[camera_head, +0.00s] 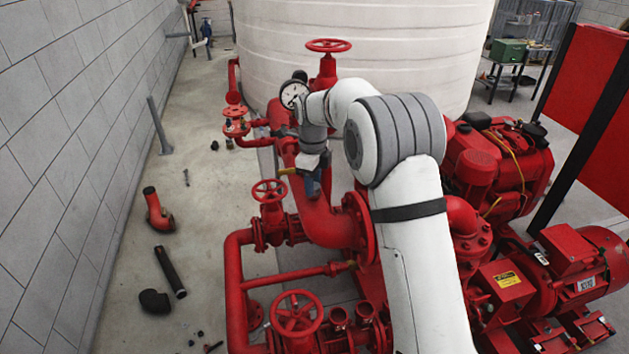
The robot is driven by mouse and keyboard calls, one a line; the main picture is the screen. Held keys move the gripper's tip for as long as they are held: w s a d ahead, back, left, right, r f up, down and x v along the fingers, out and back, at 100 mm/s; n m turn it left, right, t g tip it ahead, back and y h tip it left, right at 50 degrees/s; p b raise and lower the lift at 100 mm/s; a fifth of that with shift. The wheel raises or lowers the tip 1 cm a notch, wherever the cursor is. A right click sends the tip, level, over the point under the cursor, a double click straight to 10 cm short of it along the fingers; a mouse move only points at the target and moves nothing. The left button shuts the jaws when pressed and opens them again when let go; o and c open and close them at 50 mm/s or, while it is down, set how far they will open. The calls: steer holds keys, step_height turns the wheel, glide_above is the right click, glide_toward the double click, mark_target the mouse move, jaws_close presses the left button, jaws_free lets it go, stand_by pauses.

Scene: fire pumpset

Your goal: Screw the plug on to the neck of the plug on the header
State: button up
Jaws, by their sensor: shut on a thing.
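The header is the thick red pipe (325,222) running down the middle of the camera_head view. My gripper (313,188) points down over it, below my white arm and grey wrist. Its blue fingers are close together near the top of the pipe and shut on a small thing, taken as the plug. The plug and the neck are hidden by the fingers and too small to make out. I cannot tell whether they touch. A small brass-yellow piece (288,171) shows just left of the gripper.
A pressure gauge (293,94) stands close to my wrist. Red handwheels (298,312) rise in front, and another (328,45) behind. Loose black pipe pieces (170,271) and a red elbow (157,210) lie on the floor at left. A red engine (495,165) stands at right.

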steer(key=shift+d+m, duration=0.1)
steer(key=shift+m, duration=1.2)
steer(key=m, duration=0.4)
steer(key=shift+m, duration=0.3)
steer(key=o, duration=0.8)
steer(key=shift+s, duration=0.1)
steer(key=shift+o, duration=0.2)
